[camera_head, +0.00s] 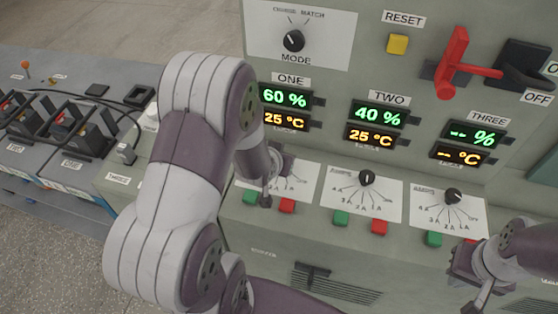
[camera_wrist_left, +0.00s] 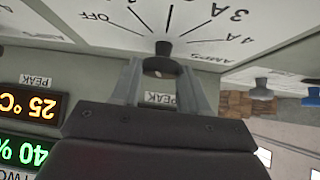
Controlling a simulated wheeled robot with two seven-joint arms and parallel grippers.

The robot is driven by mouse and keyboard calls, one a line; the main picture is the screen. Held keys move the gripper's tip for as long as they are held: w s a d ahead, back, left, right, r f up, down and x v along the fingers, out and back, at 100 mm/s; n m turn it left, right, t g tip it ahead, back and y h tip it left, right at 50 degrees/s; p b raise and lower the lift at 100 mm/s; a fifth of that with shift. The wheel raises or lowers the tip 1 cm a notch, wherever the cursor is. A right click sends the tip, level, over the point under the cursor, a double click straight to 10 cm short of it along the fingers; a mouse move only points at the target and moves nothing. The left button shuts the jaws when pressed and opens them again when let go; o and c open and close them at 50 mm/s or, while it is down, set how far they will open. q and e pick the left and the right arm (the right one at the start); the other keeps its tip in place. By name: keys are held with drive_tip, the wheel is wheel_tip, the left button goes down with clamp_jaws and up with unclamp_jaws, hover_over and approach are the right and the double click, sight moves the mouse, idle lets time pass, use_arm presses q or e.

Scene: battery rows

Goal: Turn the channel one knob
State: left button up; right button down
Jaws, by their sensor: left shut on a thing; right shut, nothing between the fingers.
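The channel one knob (camera_wrist_left: 163,48) is a dark knob on a white dial card marked OFF to 4 A in the left wrist view. My left gripper (camera_wrist_left: 163,68) is shut on it, one finger on each side. In the head view my left gripper (camera_head: 268,186) is at the channel one dial card (camera_head: 306,180), and its arm and fingers hide the knob. The channel one display (camera_head: 284,108) reads 60 % and 25 °C. My right gripper (camera_head: 478,290) is shut and empty at the lower right, in front of the panel.
The channel two knob (camera_head: 367,178) and channel three knob (camera_head: 453,196) stand to the right. Green and red buttons (camera_head: 287,206) sit below the dials. A mode knob (camera_head: 293,41), yellow reset button (camera_head: 397,44) and red lever (camera_head: 456,62) are above. Batteries (camera_head: 84,137) stand at left.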

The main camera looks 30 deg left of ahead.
use_arm(q)
drive_tip(key=shift+d+r+n+y+p, duration=0.1)
drive_tip(key=shift+d+n+y+p, duration=0.15)
drive_tip(key=shift+n+y, duration=0.55)
drive_tip(key=n+g+y+p, duration=0.1)
drive_tip(key=n+p, duration=0.2)
drive_tip(key=n+g+y+p, duration=0.1)
drive_tip(key=n+y+p, duration=0.1)
drive_tip(key=n+p, duration=0.1)
drive_tip(key=shift+w+d+r+g+y+p, duration=0.2)
drive_tip(key=shift+g+y+p, duration=0.15)
drive_tip(key=shift+p, duration=0.25)
drive_tip(key=shift+w+f+n+g+y+p, duration=0.1)
drive_tip(key=shift+f+n+g+y+p, duration=0.15)
drive_tip(key=shift+n+g+y+p, duration=0.7)
drive_tip(key=shift+n+h, duration=0.35)
drive_tip(key=shift+h, duration=0.05)
drive_tip(key=o, duration=1)
drive_tip(key=shift+a, duration=0.1)
drive_tip(key=p+v, duration=0.1)
drive_tip(key=v, duration=1.1)
drive_tip(key=shift+s+d+r, duration=0.15)
drive_tip(key=shift+s+d, duration=0.05)
drive_tip(key=shift+s, duration=0.1)
